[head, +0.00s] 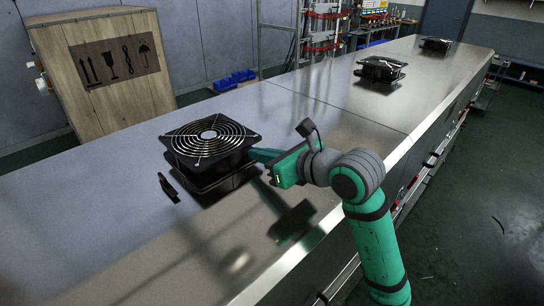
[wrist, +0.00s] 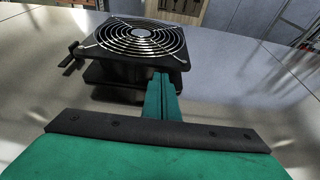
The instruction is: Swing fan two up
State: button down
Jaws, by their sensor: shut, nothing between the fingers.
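Three black fans sit along the metal top of the dryer. The nearest fan (head: 210,138) has a square frame and a round wire guard facing up. It lies about level above a dark base (head: 222,180), with a narrow gap between them. It also fills the upper middle of the wrist view (wrist: 138,38). A second fan (head: 381,68) and a third fan (head: 436,44) stand farther back. My green gripper (head: 256,154) is shut and empty, its fingertips at the near fan's right side. In the wrist view the fingertips (wrist: 160,84) are close below its frame corner; contact is unclear.
A small black bracket (head: 168,187) stands left of the near fan. The metal top (head: 330,115) is clear between the fans. A wooden crate (head: 110,85) stands behind at left, with blue bins (head: 235,80) and a red-and-grey rack (head: 322,30) beyond the dryer.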

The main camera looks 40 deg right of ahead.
jog(key=shift+x, duration=0.85)
jog(key=shift+r, duration=0.1)
